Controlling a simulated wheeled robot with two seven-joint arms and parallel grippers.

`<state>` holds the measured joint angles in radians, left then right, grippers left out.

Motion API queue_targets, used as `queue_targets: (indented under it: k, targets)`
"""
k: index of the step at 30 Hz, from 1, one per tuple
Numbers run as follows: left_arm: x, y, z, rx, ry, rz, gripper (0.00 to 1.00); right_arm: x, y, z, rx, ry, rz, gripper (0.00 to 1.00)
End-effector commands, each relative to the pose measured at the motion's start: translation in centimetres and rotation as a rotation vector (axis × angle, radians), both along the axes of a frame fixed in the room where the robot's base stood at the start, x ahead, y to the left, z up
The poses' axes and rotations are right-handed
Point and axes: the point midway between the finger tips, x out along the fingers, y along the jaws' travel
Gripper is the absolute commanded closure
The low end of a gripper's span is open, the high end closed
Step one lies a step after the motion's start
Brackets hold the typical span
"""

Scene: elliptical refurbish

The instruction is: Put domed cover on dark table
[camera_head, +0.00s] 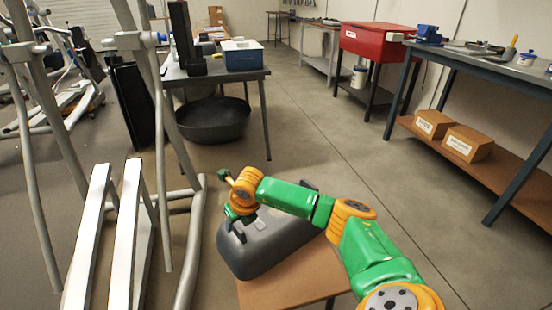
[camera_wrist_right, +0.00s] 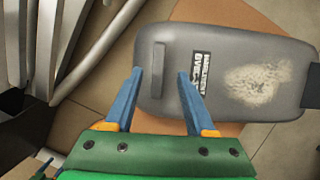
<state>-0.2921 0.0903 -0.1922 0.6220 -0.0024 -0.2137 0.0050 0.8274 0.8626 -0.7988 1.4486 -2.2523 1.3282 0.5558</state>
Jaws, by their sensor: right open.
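The domed cover (camera_head: 268,248) is a dark grey, rounded shell resting on a small brown table (camera_head: 312,278). In the right wrist view the cover (camera_wrist_right: 222,65) shows a raised bar handle (camera_wrist_right: 158,70), a label and a pale worn patch. My right gripper (camera_head: 236,218) is over the cover's left end. Its blue fingers (camera_wrist_right: 159,73) are open, one on each side of the bar handle; I cannot tell whether they touch it. A dark grey table (camera_head: 214,77) stands farther back, left of centre. My left gripper is not in view.
The dark table carries a blue box (camera_head: 243,55) and a black upright item (camera_head: 183,35); a large dark bowl (camera_head: 213,119) sits beneath it. Exercise-machine frames (camera_head: 125,235) crowd the left. A red cabinet (camera_head: 374,43) and workbench (camera_head: 490,68) line the right. The middle floor is clear.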

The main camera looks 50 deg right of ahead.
Motion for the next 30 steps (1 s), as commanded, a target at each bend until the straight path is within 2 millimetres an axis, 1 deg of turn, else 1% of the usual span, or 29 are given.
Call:
queue_targets:
  k: [1, 4, 6, 11, 12, 14, 15, 17, 18, 30]
  targets:
    - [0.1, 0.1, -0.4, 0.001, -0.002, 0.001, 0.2, 0.6, 0.2, -1.1, 0.002, 0.002, -0.001, 0.45]
    - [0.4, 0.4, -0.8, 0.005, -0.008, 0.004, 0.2, 1.1, 0.1, -2.5, 0.003, 0.001, 0.0, 0.45]
    - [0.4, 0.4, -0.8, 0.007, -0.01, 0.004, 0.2, 1.3, 0.0, -2.8, 0.003, 0.0, 0.001, 0.45]
    - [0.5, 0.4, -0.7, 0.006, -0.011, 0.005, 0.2, 1.3, 0.0, -2.7, 0.002, -0.001, 0.002, 0.45]
    - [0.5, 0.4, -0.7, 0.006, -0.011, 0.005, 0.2, 1.3, 0.0, -2.7, 0.002, -0.001, 0.002, 0.5]
    - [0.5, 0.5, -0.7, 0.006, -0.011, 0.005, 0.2, 1.3, 0.0, -2.7, 0.003, -0.002, 0.002, 0.67]
    - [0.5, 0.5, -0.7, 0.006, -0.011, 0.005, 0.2, 1.3, 0.0, -2.7, 0.003, -0.002, 0.002, 0.77]
    - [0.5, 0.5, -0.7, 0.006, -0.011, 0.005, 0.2, 1.3, 0.0, -2.7, 0.003, -0.002, 0.002, 0.94]
    - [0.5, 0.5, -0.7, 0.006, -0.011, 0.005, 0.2, 1.3, 0.0, -2.7, 0.003, -0.002, 0.002, 1.0]
    - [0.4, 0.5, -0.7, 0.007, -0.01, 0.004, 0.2, 1.3, 0.0, -2.7, 0.004, -0.002, 0.002, 1.0]
